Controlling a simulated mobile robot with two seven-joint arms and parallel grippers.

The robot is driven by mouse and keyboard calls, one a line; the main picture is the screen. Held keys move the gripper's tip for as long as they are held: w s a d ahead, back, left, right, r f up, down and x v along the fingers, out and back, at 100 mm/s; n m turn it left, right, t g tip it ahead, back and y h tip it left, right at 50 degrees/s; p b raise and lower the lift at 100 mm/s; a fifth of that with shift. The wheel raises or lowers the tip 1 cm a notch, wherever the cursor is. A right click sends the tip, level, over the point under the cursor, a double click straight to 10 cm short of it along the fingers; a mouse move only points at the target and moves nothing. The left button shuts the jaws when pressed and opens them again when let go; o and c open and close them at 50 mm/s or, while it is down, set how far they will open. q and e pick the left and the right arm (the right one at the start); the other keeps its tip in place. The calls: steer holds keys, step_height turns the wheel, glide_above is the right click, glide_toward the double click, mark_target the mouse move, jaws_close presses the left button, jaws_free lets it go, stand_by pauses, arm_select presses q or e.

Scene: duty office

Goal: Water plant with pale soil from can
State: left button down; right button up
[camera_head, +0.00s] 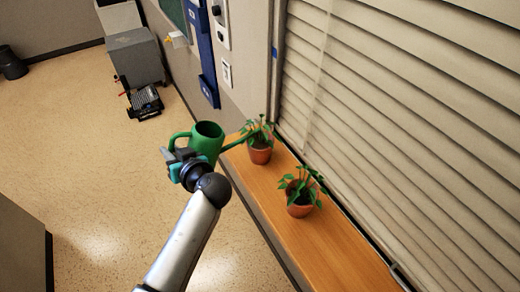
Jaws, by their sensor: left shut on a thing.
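The green watering can (206,140) is held by its handle in my left gripper (178,159), which is shut on it. The can is in the air at the left of the wooden sill (318,250), its open top facing up. Its thin spout points right, and its tip is close to the leaves of the far potted plant (260,154). The near potted plant (300,208) stands nearer to me on the sill. Its soil looks dark. The far pot's soil is mostly covered by leaves, so its shade is hard to tell. No water shows. My right gripper is out of view.
A closed slatted blind (400,110) runs along the right of the sill. The front part of the sill is bare. A grey box-like unit (134,56) and a dark object (145,102) stand on the floor far left. Blue wall holders (203,55) hang behind the can.

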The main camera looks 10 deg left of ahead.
arm_select(q)
steer(key=shift+r, duration=0.15)
steer(key=shift+r, duration=0.45)
stand_by(0.7)
step_height(320, 180, down, 2)
steer(key=shift+w+d+f+n+b, duration=0.1)
steer(key=shift+d+f+n+b, duration=0.15)
steer(key=shift+b, duration=0.7)
steer(key=f+n+h+b, duration=0.1)
steer(key=f+b, duration=0.1)
steer(key=b, duration=0.1)
steer(key=f+n+b, duration=0.1)
steer(key=f+b, duration=0.2)
steer(key=shift+w+d+f+n+h, duration=0.2)
steer(key=shift+f+n+h, duration=0.05)
steer(key=shift+h, duration=0.15)
steer(key=shift+r, duration=0.1)
steer(key=shift+r+p, duration=2.2)
steer(key=shift+r, duration=0.3)
